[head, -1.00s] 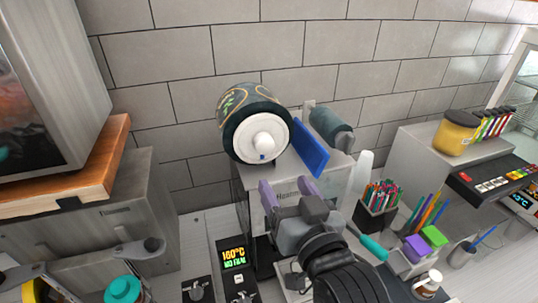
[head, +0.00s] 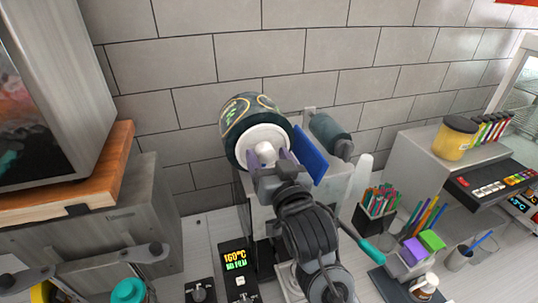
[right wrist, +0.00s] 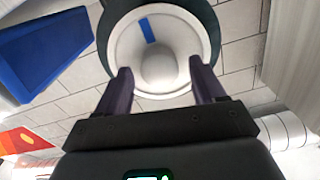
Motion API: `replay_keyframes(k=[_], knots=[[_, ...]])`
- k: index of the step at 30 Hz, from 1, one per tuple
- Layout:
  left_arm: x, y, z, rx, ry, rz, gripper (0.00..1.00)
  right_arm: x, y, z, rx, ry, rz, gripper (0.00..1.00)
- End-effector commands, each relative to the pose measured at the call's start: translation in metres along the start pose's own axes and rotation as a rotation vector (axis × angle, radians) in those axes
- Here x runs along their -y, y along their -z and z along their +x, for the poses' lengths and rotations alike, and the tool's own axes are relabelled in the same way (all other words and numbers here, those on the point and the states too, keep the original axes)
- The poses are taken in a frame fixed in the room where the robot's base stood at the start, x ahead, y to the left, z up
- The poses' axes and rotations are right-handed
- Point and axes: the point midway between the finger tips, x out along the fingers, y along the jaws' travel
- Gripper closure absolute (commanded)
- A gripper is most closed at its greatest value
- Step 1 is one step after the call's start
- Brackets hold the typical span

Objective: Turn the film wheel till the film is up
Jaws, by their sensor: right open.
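The film wheel (head: 249,137) is a white disc with a central knob on the end of a dark patterned film roll (head: 240,112), on top of the cup sealer. In the right wrist view the white wheel (right wrist: 124,50) has a blue mark above its knob (right wrist: 159,68). My right gripper (head: 268,158) is open in front of the wheel, its purple fingers on either side of the knob. In the right wrist view the open fingers (right wrist: 158,82) stay apart from the knob. The sealer's display (head: 234,260) reads 160°C and NO FILM.
A blue panel (head: 309,156) and a second, smaller roll (head: 330,132) sit right of the wheel. A teal-handled lever (head: 370,249) sticks out at the sealer's right.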

Motion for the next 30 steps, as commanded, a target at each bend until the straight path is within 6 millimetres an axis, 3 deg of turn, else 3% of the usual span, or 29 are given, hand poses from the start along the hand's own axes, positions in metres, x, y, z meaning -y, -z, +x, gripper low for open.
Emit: replay_keyframes(k=[9,23,30], knots=[[0.0002,0.0003,-0.0005,0.0,0.001,0.001,0.57,0.0,-0.0002,0.0022,0.0,0.0,0.0,0.31],[0.003,-0.0004,-0.0002,0.002,0.01,0.012,0.57,-0.0001,-0.0003,0.002,0.0,0.0,0.0,1.0],[0.0028,-0.0001,-0.0006,0.001,0.009,0.011,0.57,-0.0025,0.0001,0.0014,0.0,-0.004,0.007,1.0]])
